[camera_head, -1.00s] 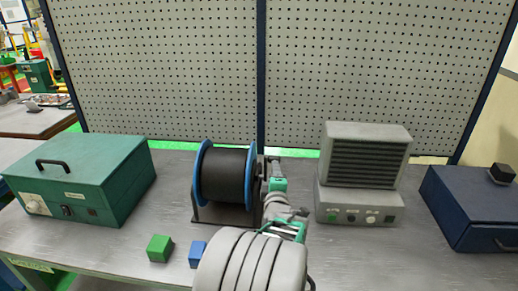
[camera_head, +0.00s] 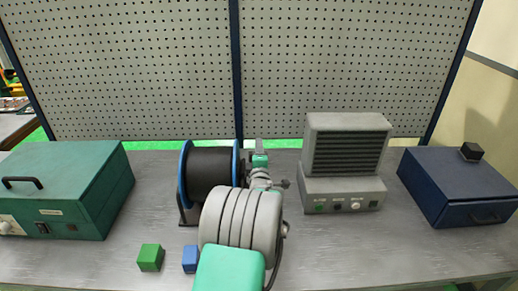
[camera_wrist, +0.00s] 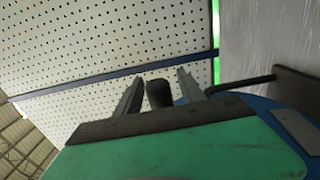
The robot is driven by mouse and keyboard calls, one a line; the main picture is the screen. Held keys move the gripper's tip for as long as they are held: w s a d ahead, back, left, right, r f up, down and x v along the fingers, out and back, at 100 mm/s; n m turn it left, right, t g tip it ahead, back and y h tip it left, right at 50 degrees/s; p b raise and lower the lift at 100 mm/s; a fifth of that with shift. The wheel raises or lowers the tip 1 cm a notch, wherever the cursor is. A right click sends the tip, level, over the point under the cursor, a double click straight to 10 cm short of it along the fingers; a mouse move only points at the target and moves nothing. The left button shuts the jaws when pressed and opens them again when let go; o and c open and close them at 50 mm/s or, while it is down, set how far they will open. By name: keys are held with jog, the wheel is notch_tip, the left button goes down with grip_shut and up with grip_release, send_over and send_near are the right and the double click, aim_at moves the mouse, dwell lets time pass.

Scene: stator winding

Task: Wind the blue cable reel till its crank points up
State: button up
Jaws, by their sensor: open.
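The blue cable reel (camera_head: 184,178), with blue flanges and a dark drum, stands on the bench left of the middle. My arm hides its lower right part. My gripper (camera_head: 259,147) is just right of the reel's right flange in the head view. In the wrist view my gripper's two fingers (camera_wrist: 160,93) are apart. A dark knob, apparently the crank's handle (camera_wrist: 158,95), shows between them, with gaps at the sides. The reel's blue flange (camera_wrist: 255,103) is at the lower right there. The crank's direction cannot be told.
A green case (camera_head: 75,180) stands at the left, and green (camera_head: 150,257) and blue (camera_head: 190,258) cubes lie in front. A grey vented box (camera_head: 343,160) stands right of my gripper, and a dark blue case (camera_head: 460,185) is farther right. A pegboard (camera_head: 120,70) rises behind.

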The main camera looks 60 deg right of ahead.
grip_shut()
dwell(0.6)
dwell(0.9)
